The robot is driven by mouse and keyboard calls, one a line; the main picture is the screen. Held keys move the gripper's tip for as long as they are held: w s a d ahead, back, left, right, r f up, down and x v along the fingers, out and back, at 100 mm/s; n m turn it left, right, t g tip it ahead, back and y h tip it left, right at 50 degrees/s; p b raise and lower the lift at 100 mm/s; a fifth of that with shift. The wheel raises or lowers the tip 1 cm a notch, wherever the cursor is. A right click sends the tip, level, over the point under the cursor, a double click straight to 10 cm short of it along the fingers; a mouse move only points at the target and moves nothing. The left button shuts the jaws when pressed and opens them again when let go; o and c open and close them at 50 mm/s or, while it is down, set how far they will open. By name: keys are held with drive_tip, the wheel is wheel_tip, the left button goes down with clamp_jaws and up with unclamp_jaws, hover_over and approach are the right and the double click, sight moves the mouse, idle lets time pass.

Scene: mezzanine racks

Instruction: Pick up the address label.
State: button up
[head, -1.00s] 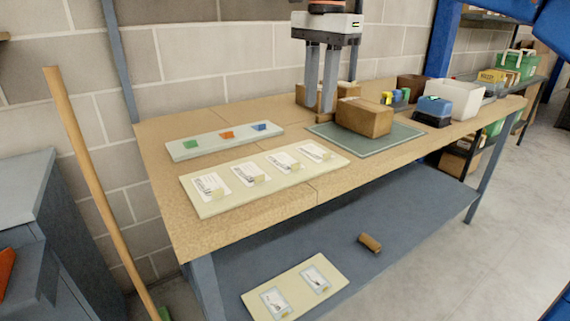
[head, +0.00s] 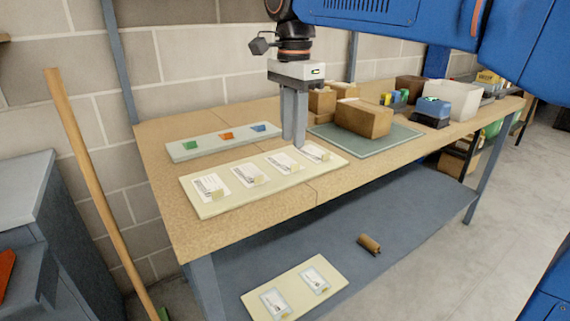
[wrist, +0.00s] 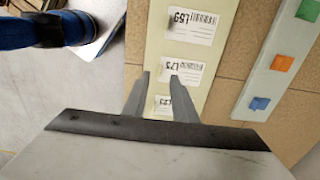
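Several white printed labels lie in a row on a cream board (head: 205,211) at the front of the bench; I cannot tell which is the address label. In the head view one label is at the left end (head: 211,187), others right of it. The wrist view shows a label printed L59 (wrist: 191,26), one printed L75 (wrist: 183,69) and a partly hidden one (wrist: 163,101). My gripper (head: 293,146) is above the board's right part, fingers pointing down. In the wrist view its fingers (wrist: 159,76) are apart with nothing held; the gap lies over the L75 label's edge.
A pale strip (head: 180,152) with green, orange and blue pieces lies behind the board. A cardboard box (head: 364,119) stands on a green mat (head: 400,138) to the right. Another board (head: 298,301) with labels and a brown roll (head: 369,244) are on the lower shelf.

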sight(293, 171)
drive_tip(key=shift+w+d+f, duration=0.1)
drive_tip(key=shift+f, duration=1.65)
drive_tip(key=shift+w+d+f, duration=0.1)
drive_tip(key=shift+f, duration=1.65)
clamp_jaws()
